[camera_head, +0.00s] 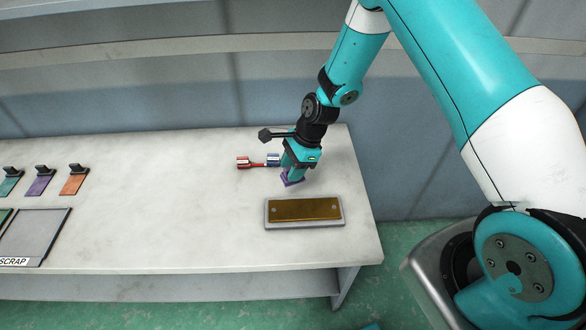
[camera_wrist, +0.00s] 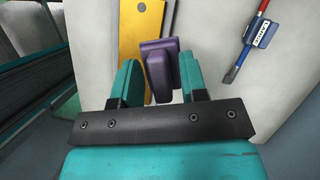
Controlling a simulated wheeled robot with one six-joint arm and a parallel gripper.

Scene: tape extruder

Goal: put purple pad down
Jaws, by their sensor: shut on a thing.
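My gripper (camera_head: 291,174) points down near the right end of the table, just behind the gold plate. It is shut on a purple pad (camera_wrist: 158,68), which sits between its two teal fingers in the wrist view. In the head view only a small purple part of the pad (camera_head: 291,181) shows below the fingers. I cannot tell whether the pad touches the table or hangs just above it. Another purple piece (camera_head: 40,181) with a black clip-like top lies in a row at the far left.
A gold plate in a grey frame (camera_head: 304,210) lies in front of my gripper. A red and blue tool (camera_head: 257,162) lies behind, to its left. A green piece (camera_head: 10,181), an orange piece (camera_head: 74,181) and a grey SCRAP tray (camera_head: 35,233) are far left. The table's middle is clear.

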